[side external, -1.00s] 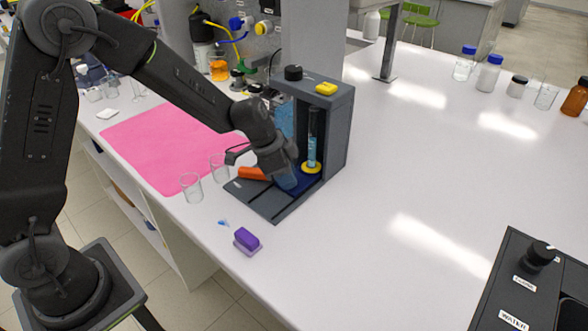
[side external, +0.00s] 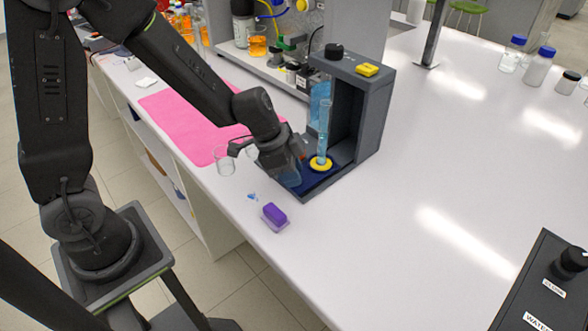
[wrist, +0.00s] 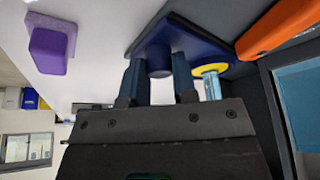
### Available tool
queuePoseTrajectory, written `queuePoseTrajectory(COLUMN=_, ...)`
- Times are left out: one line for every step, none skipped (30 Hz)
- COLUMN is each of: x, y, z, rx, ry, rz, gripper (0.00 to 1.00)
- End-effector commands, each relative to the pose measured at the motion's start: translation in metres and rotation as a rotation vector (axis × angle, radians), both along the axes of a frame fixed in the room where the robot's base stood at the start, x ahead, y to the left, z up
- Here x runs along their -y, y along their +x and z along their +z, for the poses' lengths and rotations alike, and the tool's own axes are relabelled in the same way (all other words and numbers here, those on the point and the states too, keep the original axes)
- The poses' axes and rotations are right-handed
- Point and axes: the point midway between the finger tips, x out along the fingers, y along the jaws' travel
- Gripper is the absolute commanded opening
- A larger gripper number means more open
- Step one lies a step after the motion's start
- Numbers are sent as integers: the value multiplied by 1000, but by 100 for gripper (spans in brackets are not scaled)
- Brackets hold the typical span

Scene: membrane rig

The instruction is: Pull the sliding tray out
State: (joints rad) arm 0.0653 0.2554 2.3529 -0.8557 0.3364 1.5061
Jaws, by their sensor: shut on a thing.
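The sliding tray (side external: 316,184) is dark blue and carries a yellow ring (side external: 320,164) with an upright, clear tube of blue liquid (side external: 324,128). It sits partly out of the front of the grey housing (side external: 371,115). My gripper (side external: 289,180) is low at the tray's front. In the wrist view my gripper (wrist: 158,78) has its two blue fingers on either side of the tray's round dark blue knob (wrist: 160,66), shut on it. The tray (wrist: 190,38) and yellow ring (wrist: 210,70) show there too. My wrist hides the knob in the side view.
A purple block (side external: 274,213) lies on the bench in front of the tray. An orange bar (wrist: 275,28) lies beside the tray.

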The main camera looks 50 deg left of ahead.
Motion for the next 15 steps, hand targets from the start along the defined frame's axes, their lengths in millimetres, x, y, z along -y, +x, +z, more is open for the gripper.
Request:
queuePoseTrajectory(x=1, y=-4, z=0, rx=-8, ry=-5, rz=-7, gripper=0)
queuePoseTrajectory(x=1, y=-4, z=0, rx=-9, ry=-5, rz=-7, gripper=27)
queuePoseTrajectory(x=1, y=-4, z=0, rx=-9, ry=-5, rz=-7, gripper=31)
queuePoseTrajectory(x=1, y=-4, z=0, rx=-9, ry=-5, rz=-7, gripper=34)
queuePoseTrajectory(x=1, y=-4, z=0, rx=-9, ry=-5, rz=-6, gripper=37)
queuePoseTrajectory(x=1, y=-4, z=0, rx=-9, ry=-5, rz=-6, gripper=40)
queuePoseTrajectory(x=1, y=-4, z=0, rx=-9, ry=-5, rz=-6, gripper=43)
queuePoseTrajectory(x=1, y=-3, z=0, rx=-8, ry=-4, rz=-6, gripper=46)
queuePoseTrajectory(x=1, y=-3, z=0, rx=-8, ry=-4, rz=-6, gripper=50)
queuePoseTrajectory(x=1, y=-3, z=0, rx=-7, ry=-3, rz=-5, gripper=52)
queuePoseTrajectory(x=1, y=-3, z=0, rx=-8, ry=-3, rz=-4, gripper=52)
queuePoseTrajectory(x=1, y=-3, z=0, rx=-7, ry=-3, rz=-4, gripper=52)
queuePoseTrajectory(x=1, y=-3, z=0, rx=-7, ry=-3, rz=-4, gripper=52)
queuePoseTrajectory(x=1, y=-3, z=0, rx=-7, ry=-3, rz=-4, gripper=52)
queuePoseTrajectory(x=1, y=-2, z=0, rx=-7, ry=-3, rz=-4, gripper=52)
